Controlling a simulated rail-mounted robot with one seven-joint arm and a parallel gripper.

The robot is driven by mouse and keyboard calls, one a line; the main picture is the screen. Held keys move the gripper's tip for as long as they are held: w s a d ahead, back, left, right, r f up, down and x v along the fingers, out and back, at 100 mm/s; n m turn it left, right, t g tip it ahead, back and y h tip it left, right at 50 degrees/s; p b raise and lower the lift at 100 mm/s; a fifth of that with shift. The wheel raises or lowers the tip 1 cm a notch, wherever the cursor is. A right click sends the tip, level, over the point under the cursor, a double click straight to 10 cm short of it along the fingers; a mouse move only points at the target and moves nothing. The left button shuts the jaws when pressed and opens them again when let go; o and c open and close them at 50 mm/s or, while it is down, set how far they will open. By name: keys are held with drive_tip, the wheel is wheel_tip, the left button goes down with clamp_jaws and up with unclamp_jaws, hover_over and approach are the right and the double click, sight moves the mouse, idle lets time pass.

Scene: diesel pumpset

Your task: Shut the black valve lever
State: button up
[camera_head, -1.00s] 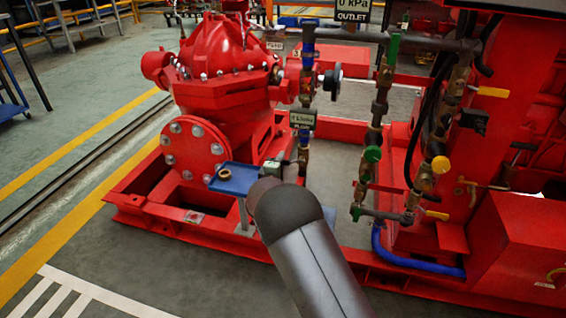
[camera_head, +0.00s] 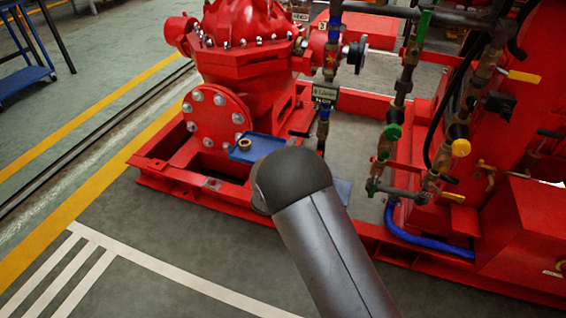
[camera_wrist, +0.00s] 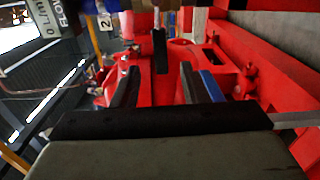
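The black valve lever (camera_wrist: 160,50) shows in the wrist view as a dark bar, upright in the picture, ahead of my gripper. In the head view a short dark lever (camera_head: 299,134) sticks out left of the pipe, just below the small flow display. My gripper (camera_wrist: 160,70) is open, with one black finger on each side of the lever's line. The lever's near end appears at or just beyond the fingertips; I cannot tell if they touch. In the head view my own arm hides the gripper.
A blue tray (camera_head: 256,147) with a brass ring stands left of my arm, before the red pump (camera_head: 243,45). The flow display (camera_head: 325,97) is above the lever. Pipes with green and yellow handles (camera_head: 461,147) stand to the right. Open floor lies at front left.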

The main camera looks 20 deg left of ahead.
drive_tip(key=s+p, duration=0.1)
drive_tip(key=s, duration=0.7)
drive_tip(key=shift+s+d+p, duration=0.15)
drive_tip(key=shift+s+p, duration=0.05)
drive_tip(key=shift+p, duration=0.15)
drive_tip(key=d+r+m+g+h, duration=0.2)
drive_tip(key=d+h, duration=0.1)
drive_tip(key=d, duration=0.5)
drive_tip(key=w+d+r+m+g+h, duration=0.1)
drive_tip(key=d+r+m+g+h, duration=0.2)
drive_tip(key=d, duration=0.5)
drive_tip(key=d+r+m+g+h, duration=0.15)
drive_tip(key=d+h, duration=0.25)
drive_tip(key=d, duration=0.5)
drive_tip(key=s+d+r+m+g+h, duration=0.1)
drive_tip(key=s+d+m+g, duration=0.55)
drive_tip(key=d, duration=0.55)
drive_tip(key=s+d+m+g+y, duration=0.1)
drive_tip(key=s+y, duration=0.4)
drive_tip(key=s, duration=0.5)
drive_tip(key=s+d+r+m+g+y, duration=0.1)
drive_tip(key=s+m+g+y, duration=0.3)
drive_tip(key=s, duration=0.7)
drive_tip(key=shift+s+d+g+y, duration=0.3)
drive_tip(key=shift+d+y, duration=0.05)
drive_tip(key=shift+y, duration=0.35)
